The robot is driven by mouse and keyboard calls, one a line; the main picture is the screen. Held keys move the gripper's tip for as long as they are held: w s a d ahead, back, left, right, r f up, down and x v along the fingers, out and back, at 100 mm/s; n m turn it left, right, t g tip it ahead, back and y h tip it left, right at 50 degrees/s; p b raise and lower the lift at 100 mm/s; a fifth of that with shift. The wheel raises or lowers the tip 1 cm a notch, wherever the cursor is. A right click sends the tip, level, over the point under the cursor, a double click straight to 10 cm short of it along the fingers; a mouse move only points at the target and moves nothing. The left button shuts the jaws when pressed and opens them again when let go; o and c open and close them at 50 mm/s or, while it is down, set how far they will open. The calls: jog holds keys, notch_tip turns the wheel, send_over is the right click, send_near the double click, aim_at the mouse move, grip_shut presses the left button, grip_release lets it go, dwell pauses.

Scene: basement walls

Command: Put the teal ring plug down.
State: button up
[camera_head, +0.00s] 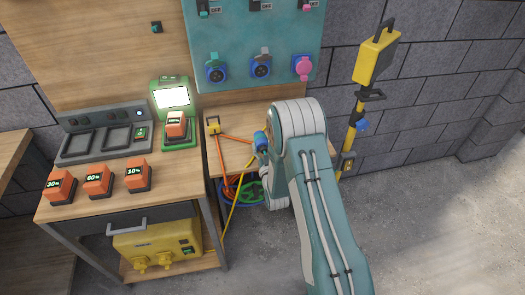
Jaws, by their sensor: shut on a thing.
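My gripper (262,152) is mostly hidden behind my own arm, over the right end of the low wooden shelf beside the workbench. A small blue plug (260,139) shows at its tip, and my gripper is shut on it. I take this to be the teal ring plug, but its ring is too small to make out. Orange and yellow cables run close to it. I cannot tell whether the plug touches the shelf (239,119).
A yellow connector (213,127) stands on the shelf's left. A teal socket panel (230,45) hangs behind. Below is a blue bin (229,190) with cables. Orange batteries (98,180) and a charger stand on the left bench. A yellow post device (377,57) stands right; the floor there is clear.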

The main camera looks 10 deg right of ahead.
jog(key=shift+d+f, duration=0.25)
jog(key=shift+f, duration=0.5)
jog(key=shift+d+f, duration=0.25)
jog(key=shift+d, duration=0.15)
jog(key=shift+a+f, duration=0.3)
jog(key=shift+a, duration=0.15)
jog(key=shift+d+f, duration=0.15)
jog(key=shift+f, duration=0.1)
jog(key=o, duration=1.3)
jog(key=shift+d, duration=0.15)
jog(key=shift+o, duration=0.2)
